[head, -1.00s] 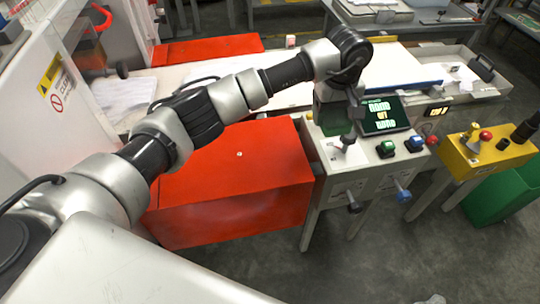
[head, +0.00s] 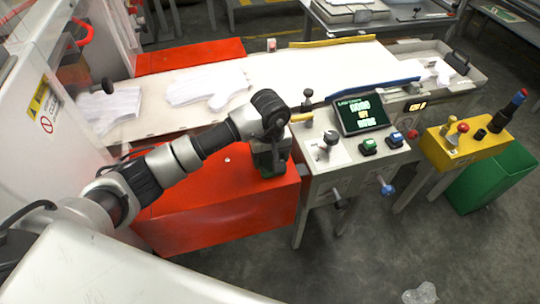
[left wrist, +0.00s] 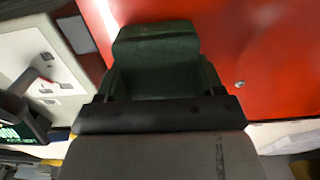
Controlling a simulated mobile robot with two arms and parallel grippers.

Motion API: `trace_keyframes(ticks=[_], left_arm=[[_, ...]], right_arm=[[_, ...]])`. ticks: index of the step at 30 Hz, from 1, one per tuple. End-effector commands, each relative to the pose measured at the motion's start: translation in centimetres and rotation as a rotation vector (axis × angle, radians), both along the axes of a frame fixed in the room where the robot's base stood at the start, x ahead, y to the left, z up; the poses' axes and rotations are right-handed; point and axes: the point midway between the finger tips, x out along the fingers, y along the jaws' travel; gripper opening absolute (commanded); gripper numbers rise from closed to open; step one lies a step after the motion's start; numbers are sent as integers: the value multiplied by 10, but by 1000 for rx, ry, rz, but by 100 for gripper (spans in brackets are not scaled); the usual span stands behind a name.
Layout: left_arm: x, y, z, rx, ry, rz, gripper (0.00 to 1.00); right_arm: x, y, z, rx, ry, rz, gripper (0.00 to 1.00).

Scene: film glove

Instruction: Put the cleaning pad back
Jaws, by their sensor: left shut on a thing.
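My left gripper (head: 268,152) is at the rear right part of the red box top (head: 205,185), left of the control console. It is shut on a dark green block, which I take to be the cleaning pad (head: 271,166). The pad shows at the top middle of the left wrist view (left wrist: 155,50), with the red surface (left wrist: 265,60) behind it. The gripper and wrist partly hide the pad, and the fingertips are not clear. I cannot tell whether the pad touches the red top. My right gripper is not in view.
The console (head: 318,178) with a lit screen (head: 362,113), knobs and buttons stands right of the red box. White glove shapes (head: 208,86) lie on the belt (head: 300,70) behind. A yellow control box (head: 468,150) and a green bin (head: 490,180) are at the right.

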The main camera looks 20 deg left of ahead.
Motion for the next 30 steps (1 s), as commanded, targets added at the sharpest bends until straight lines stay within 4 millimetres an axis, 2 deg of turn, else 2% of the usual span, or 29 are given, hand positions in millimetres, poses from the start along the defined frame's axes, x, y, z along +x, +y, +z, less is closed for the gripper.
trace_keyframes(ticks=[13, 14, 18, 26, 30], left_arm=[[1, 0, -10, 0, -1, -2, 46], [0, 0, -8, -1, -2, -1, 71], [0, 0, -8, -1, -2, -1, 92], [0, 0, -7, -1, -1, -1, 93], [1, 0, 0, -1, -3, -1, 93]], right_arm=[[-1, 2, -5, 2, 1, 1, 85], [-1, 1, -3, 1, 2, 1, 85], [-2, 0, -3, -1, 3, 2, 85], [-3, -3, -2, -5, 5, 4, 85], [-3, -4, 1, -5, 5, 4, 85]])
